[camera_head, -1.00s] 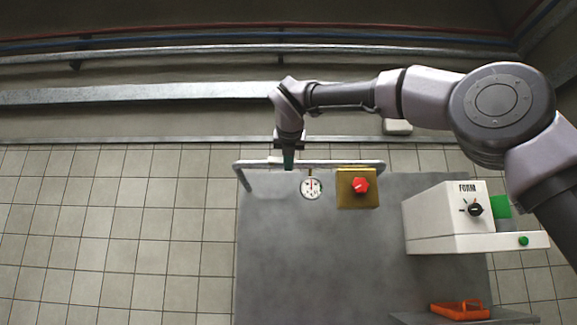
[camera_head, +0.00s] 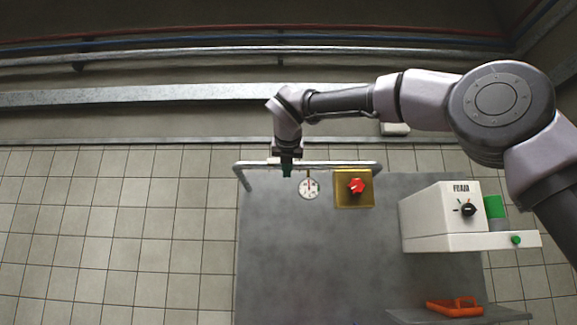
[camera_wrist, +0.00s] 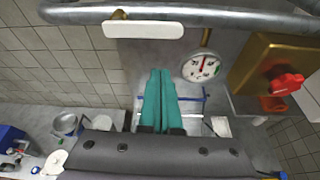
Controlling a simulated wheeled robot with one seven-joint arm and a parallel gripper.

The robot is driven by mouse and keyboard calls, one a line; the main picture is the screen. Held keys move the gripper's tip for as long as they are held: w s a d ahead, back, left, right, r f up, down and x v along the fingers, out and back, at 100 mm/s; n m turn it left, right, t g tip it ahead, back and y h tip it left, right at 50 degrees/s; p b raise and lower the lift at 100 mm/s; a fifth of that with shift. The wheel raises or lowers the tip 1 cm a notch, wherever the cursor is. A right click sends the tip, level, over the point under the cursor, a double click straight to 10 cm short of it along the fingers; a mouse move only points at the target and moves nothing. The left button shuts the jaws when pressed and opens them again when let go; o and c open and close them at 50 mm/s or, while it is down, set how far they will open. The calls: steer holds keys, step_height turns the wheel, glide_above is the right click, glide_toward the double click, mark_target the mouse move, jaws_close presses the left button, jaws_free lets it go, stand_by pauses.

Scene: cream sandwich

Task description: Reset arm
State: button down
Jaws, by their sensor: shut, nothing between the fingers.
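My arm reaches across the top right of the head view, and my gripper (camera_head: 287,171) hangs at the rail along the table's far edge. In the wrist view my gripper's two teal fingers (camera_wrist: 157,100) lie side by side, pressed together with nothing between them. The round white dial gauge (camera_head: 309,188) is just right of my gripper and also shows in the wrist view (camera_wrist: 201,66). The brass box with a red knob (camera_head: 354,188) is further right.
The grey table (camera_head: 300,260) is mostly bare. An orange tray (camera_head: 454,308) lies at the front right. A metal rail (camera_head: 330,164) runs along the far edge.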

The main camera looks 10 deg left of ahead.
steer(key=v, duration=0.8)
steer(key=shift+s+f, duration=0.1)
